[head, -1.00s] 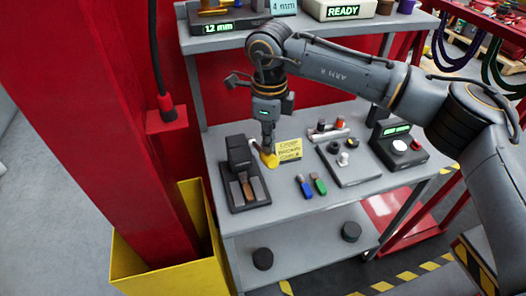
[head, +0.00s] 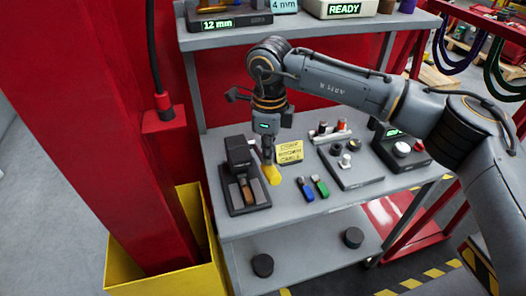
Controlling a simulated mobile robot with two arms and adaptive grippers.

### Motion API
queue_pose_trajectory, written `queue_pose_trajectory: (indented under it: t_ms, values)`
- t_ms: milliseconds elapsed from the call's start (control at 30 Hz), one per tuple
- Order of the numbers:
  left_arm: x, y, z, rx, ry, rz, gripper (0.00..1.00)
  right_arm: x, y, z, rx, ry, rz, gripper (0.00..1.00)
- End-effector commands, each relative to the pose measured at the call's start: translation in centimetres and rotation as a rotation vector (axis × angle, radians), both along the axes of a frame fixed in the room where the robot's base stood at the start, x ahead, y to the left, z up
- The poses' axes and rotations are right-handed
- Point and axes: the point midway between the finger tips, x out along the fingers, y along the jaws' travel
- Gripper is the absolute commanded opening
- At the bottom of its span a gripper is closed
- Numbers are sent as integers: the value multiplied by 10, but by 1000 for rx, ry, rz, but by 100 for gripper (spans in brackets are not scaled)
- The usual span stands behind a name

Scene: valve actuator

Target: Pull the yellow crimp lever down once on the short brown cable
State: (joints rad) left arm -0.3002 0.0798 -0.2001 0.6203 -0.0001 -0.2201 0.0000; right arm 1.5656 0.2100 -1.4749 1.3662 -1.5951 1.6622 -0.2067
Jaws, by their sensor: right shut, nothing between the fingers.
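The dark crimp press (head: 238,158) stands at the left front of the workbench. Its yellow lever (head: 271,174) sticks out on the right side and is tilted down toward the front. A short brown piece (head: 247,192), which looks like the brown cable, lies in the press's lower bed. My right gripper (head: 267,158) points down, shut with nothing between its fingers, right at the upper end of the yellow lever. Whether the fingertips touch the lever is hard to tell. My left gripper is out of view.
A blue piece (head: 306,189) and a green piece (head: 320,186) lie at the front. A grey plate with knobs (head: 350,173) is farther right. A red post (head: 110,120) and yellow bin (head: 165,268) are left.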

Motion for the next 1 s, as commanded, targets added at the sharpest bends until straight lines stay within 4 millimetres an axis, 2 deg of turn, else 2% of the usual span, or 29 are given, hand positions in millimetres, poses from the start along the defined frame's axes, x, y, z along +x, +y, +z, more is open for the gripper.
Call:
queue_pose_trajectory:
  t_ms: [1000]
  values:
    - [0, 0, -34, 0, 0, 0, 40, 0, 0, -44, -1, 0, -1, 0]
